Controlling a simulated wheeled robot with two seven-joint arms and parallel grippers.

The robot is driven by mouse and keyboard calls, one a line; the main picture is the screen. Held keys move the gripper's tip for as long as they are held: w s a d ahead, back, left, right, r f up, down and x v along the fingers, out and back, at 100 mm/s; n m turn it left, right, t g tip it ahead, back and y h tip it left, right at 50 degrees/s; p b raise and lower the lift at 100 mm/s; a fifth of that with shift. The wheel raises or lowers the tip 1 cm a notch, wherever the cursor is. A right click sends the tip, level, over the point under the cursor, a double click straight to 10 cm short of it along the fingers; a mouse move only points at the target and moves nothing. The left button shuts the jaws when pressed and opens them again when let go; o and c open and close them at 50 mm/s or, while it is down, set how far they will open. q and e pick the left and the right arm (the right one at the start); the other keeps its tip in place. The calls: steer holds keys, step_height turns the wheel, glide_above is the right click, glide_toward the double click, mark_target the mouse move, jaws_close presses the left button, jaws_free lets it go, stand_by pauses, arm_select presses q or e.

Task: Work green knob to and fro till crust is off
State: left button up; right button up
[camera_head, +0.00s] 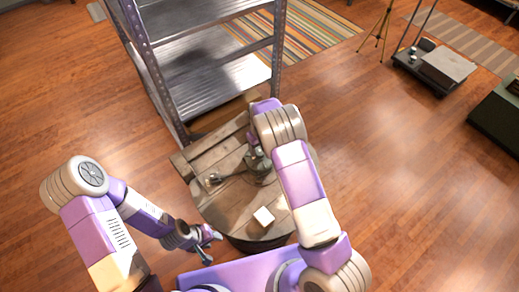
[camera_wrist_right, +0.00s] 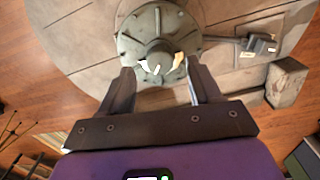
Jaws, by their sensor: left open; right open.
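A dull grey-green round fitting with a raised middle knob (camera_wrist_right: 158,50) sits on the round wooden table (camera_head: 240,215). Pale patches show on the knob's near side in the right wrist view; I cannot tell whether they are crust or glare. In the head view the fitting (camera_head: 259,168) is partly hidden by my right arm. My right gripper (camera_wrist_right: 160,68) is open, with its fingertips at either side of the fitting's near part; contact cannot be made out. My left gripper (camera_head: 208,242) is open and empty, low beside the table's left front edge.
A dark handled piece (camera_head: 214,178) lies left of the fitting. A metal shelf rack (camera_head: 215,80) stands close behind the table. Open wooden floor lies to the right.

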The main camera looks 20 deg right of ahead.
mark_target(260, 153)
step_height(260, 153, down, 3)
steer(key=shift+w+f, duration=0.1)
steer(key=shift+f, duration=0.1)
steer(key=shift+c, duration=0.3)
steer(key=c, duration=1)
